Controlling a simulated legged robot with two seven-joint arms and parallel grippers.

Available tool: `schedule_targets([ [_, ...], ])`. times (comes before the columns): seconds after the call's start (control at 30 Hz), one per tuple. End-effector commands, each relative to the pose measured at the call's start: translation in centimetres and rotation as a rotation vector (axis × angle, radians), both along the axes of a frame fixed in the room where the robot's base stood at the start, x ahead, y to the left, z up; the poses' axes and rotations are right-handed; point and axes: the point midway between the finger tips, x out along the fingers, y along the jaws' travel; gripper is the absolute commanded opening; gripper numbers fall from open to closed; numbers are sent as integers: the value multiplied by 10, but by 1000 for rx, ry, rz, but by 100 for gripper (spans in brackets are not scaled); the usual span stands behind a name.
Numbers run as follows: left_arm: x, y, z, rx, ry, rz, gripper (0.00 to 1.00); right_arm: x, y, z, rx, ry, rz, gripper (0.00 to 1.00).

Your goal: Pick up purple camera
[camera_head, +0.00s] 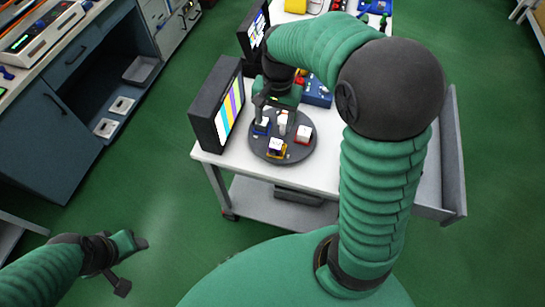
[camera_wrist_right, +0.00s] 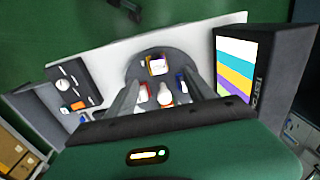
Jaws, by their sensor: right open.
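The purple camera (camera_head: 276,147) is a small block with a white top and purple and yellow sides. It sits near the front edge of a round dark turntable (camera_head: 300,152) on the white cart. In the right wrist view the camera (camera_wrist_right: 157,66) lies beyond the fingertips, apart from them. My right gripper (camera_head: 272,116) is open above the back of the turntable, pointing down; its two fingers also show in the wrist view (camera_wrist_right: 163,88). A white-topped piece lies between them in that view. My left gripper (camera_head: 133,264) is open and empty over the green floor.
A red-based camera (camera_head: 303,133) and a blue-based one (camera_head: 262,126) share the turntable. A monitor with colour bars (camera_head: 218,106) stands close on its left. A blue box (camera_head: 317,91) lies behind. The cart's front right surface is partly hidden by my arm.

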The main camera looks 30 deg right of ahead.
Motion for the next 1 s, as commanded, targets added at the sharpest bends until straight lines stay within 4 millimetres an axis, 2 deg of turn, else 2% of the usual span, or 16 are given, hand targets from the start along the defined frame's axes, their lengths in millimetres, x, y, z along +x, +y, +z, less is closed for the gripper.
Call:
schedule_targets([
  [0.1,0,0,-2,0,-1,-1,58,-1,-3,-34,4,7,0,62],
  [0.3,1,0,-4,0,-1,-1,58,1,0,-82,2,5,1,62],
  [0.53,0,0,-4,0,0,-1,58,2,4,-107,-4,2,4,62],
  [0.73,0,0,-3,0,0,-1,58,4,0,-143,-1,3,4,62],
  [0.83,0,0,-3,0,0,-1,58,4,-1,-150,-1,1,4,62],
  [1.0,0,0,-3,0,0,-1,58,4,-2,-150,0,-1,4,62],
])
